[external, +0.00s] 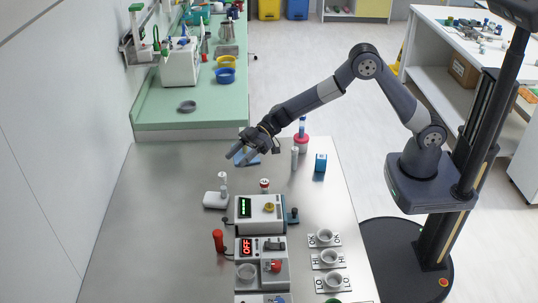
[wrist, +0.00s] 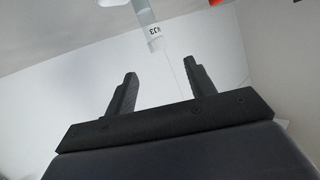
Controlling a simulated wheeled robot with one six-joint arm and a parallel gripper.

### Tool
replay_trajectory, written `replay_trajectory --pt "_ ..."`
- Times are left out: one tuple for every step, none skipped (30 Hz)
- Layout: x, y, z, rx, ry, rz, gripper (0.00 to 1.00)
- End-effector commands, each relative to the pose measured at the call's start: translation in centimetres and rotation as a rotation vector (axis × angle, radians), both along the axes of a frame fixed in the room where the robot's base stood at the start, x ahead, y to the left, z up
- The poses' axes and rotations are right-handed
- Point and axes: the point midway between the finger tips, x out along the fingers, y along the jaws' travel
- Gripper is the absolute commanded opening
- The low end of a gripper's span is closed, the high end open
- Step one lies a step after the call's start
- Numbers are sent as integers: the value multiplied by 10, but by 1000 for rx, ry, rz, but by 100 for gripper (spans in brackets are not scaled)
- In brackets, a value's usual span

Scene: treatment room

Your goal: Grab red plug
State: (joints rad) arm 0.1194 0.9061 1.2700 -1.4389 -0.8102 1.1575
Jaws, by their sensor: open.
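A red upright cylinder (external: 218,240) stands on the metal table left of the box reading OFF; it looks like the red plug, though its details are too small to be sure. My gripper (external: 240,156) is above the back of the table, well away from the red cylinder. In the wrist view my gripper (wrist: 161,86) has its two fingers apart with nothing between them. A red-orange piece at the top edge of the wrist view (wrist: 216,2) is cut off, and I cannot tell what it is.
A white labelled tube shows in the wrist view (wrist: 154,38). A box with a green display (external: 243,208) and the OFF box (external: 247,246) fill the table's middle. White cups (external: 324,236) stand at right. A white stand (external: 215,199) is behind the red cylinder. The table's left side is clear.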

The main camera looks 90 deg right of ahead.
Motion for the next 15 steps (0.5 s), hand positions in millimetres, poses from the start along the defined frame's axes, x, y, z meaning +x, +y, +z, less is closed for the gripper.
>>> replay_trajectory --pt "4 11 4 69 14 -39 52" --pt "8 16 8 121 27 -69 52" --pt "12 23 14 197 47 -114 52" --pt "15 28 18 256 63 -146 52" --pt "18 33 22 316 81 -179 52" --pt "22 38 27 398 107 -221 52" --pt "24 43 30 458 127 -252 52" --pt "26 46 34 520 147 -283 52" --pt "28 52 37 602 177 -322 52" --pt "30 55 40 665 201 -350 52" --pt "31 59 41 728 226 -377 52" --pt "32 63 43 810 260 -414 52" --pt "32 67 44 874 288 -440 52" --pt "33 70 44 937 316 -468 52" --pt "33 75 45 1022 355 -499 52"
